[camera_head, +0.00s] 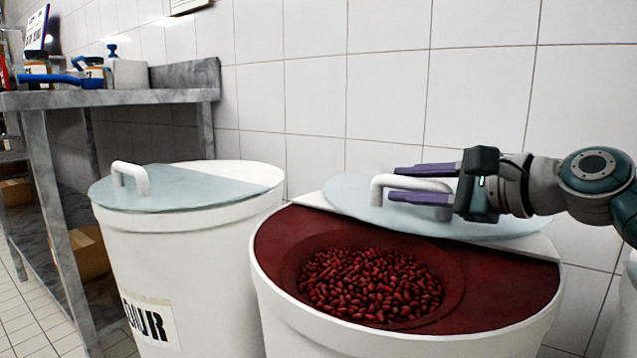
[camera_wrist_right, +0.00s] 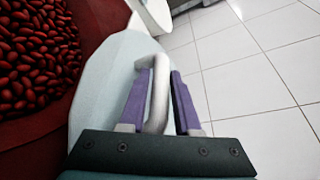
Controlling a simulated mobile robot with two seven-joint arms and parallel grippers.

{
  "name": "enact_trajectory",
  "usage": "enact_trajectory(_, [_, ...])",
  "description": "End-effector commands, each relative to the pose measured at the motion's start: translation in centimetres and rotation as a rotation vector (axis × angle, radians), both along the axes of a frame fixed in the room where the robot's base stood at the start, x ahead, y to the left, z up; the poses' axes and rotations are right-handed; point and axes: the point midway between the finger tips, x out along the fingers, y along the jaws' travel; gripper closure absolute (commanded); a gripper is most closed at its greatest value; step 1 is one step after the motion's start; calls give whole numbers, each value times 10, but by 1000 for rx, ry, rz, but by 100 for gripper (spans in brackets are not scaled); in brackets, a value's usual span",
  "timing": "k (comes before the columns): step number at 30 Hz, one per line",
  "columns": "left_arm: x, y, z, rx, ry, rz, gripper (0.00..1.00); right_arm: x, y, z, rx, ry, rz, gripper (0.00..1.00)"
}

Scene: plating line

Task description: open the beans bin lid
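The beans bin (camera_head: 400,325) is a white round tub at the centre right of the head view. Its front half is uncovered and shows red beans (camera_head: 370,285) in a dark red interior. The pale blue lid (camera_head: 345,193) lies over the rear half, on the white fixed cover, and looks slightly tilted. Its white handle (camera_head: 376,190) stands up between the fingers of my right gripper (camera_head: 394,183). In the right wrist view the handle (camera_wrist_right: 158,95) is between the purple fingers, with a gap beside the right finger. My left gripper is not in view.
A second white bin (camera_head: 190,255) with a closed half lid (camera_head: 185,188) stands to the left. A marble-topped table (camera_head: 130,97) with bottles is further left. A tiled wall (camera_head: 350,85) is close behind the bins.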

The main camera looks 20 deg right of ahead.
Motion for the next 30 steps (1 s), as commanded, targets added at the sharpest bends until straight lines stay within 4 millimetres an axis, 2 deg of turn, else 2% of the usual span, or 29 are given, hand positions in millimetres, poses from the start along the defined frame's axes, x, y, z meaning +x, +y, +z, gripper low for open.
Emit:
enact_trajectory(11, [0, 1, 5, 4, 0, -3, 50, -4, -1, 2, 1, 1, 0, 63])
enact_trajectory(14, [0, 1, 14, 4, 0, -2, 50, -15, -5, 6, 1, 4, -1, 63])
enact_trajectory(20, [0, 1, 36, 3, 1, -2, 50, -48, -17, 15, -2, 5, 1, 63])
enact_trajectory(24, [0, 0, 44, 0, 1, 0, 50, -70, -25, 18, -1, 4, 1, 63])
enact_trajectory(30, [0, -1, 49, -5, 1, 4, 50, -88, -32, 21, -1, 1, 0, 63])
